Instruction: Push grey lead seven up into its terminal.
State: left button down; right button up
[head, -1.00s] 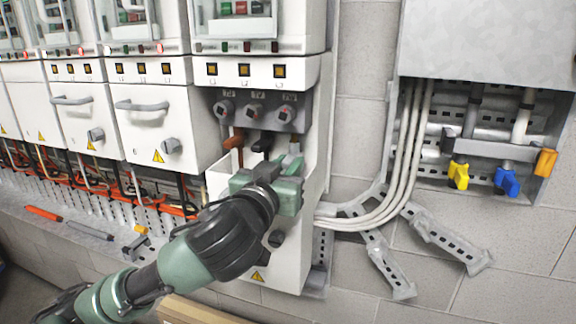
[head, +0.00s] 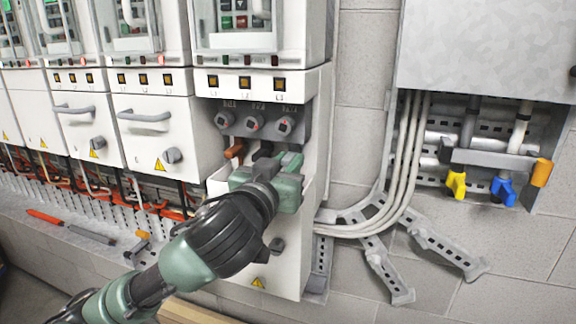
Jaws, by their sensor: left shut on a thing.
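My left gripper (head: 287,166) is shut just below the right terminal (head: 285,125) of the dark terminal block (head: 254,124) in the open bay. The grey lead is hidden behind the gripper, so I cannot see whether its end touches the terminal. A brown lead (head: 235,150) and a black lead (head: 263,151) stand to the left, under the other two terminals. My right gripper is out of view.
A white cabinet wall (head: 317,130) stands close to the right of the gripper. Closed drawers (head: 158,130) line the left. Pale cables (head: 405,170) curve along the wall on the right. Tools (head: 92,234) lie on the ledge at left.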

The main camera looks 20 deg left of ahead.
pick_arm(q)
jog(key=c, duration=1.3)
grip_release()
jog(key=s+b, duration=0.3)
jog(key=s, duration=0.1)
jog(key=s+b, duration=0.3)
jog(key=s, duration=0.1)
jog(key=shift+a+b, duration=0.2)
jog(key=shift+b, duration=0.2)
jog(key=shift+w, duration=0.1)
